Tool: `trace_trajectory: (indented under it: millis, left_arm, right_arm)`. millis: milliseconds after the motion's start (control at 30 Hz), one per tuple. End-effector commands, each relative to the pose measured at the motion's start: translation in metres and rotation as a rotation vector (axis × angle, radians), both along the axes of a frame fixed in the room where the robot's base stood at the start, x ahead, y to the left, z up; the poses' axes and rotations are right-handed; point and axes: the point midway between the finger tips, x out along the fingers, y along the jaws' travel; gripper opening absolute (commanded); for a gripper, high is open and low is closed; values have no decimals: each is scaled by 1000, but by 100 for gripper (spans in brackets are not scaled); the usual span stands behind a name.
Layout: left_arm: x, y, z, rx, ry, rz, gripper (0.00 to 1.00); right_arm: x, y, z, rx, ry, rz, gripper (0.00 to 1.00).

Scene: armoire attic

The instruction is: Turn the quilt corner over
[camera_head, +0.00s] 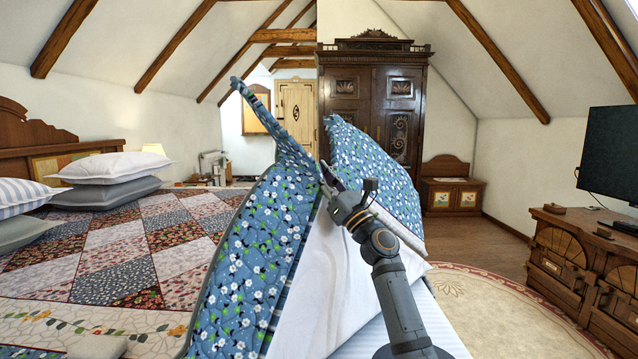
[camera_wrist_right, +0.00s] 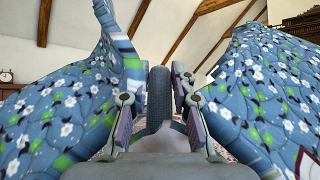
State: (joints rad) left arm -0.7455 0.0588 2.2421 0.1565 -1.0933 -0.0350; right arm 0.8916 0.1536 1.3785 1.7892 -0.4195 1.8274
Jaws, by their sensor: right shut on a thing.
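The quilt (camera_head: 128,245) has a red, cream and dark patchwork top and covers the bed on the left. Its blue flowered underside (camera_head: 255,262) shows where the near edge is lifted into a tall fold, with a pointed flap standing up and another blue part (camera_head: 375,165) to the right. My right gripper (camera_head: 329,176) is at the pinched middle of this raised cloth, its tips partly hidden by it. In the right wrist view, the right gripper's fingers (camera_wrist_right: 160,108) are shut on a grey-blue band of the quilt, with blue cloth on both sides. My left gripper is not visible.
White sheet (camera_head: 325,285) lies bare under the lifted quilt. Pillows (camera_head: 108,166) are stacked at the left near the headboard. An armoire (camera_head: 375,95) stands at the back. A dresser (camera_head: 590,255) with a television is at the right. Rug and floor are clear between.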

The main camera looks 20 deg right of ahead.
Motion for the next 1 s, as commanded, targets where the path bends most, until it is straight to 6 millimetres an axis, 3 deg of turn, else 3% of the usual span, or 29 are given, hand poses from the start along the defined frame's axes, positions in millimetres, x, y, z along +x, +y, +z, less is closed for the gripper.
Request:
trace_trajectory:
  millis: [467,500,667,1000]
  left_arm:
    - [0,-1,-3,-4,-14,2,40]
    - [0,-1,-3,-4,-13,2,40]
    - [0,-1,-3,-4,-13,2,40]
    - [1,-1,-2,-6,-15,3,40]
  right_arm:
    - [0,0,-2,1,-3,1,0]
    - [0,0,-2,1,-3,1,25]
    - [0,0,-1,1,-4,1,47]
    - [-2,-2,-3,2,-4,0,47]
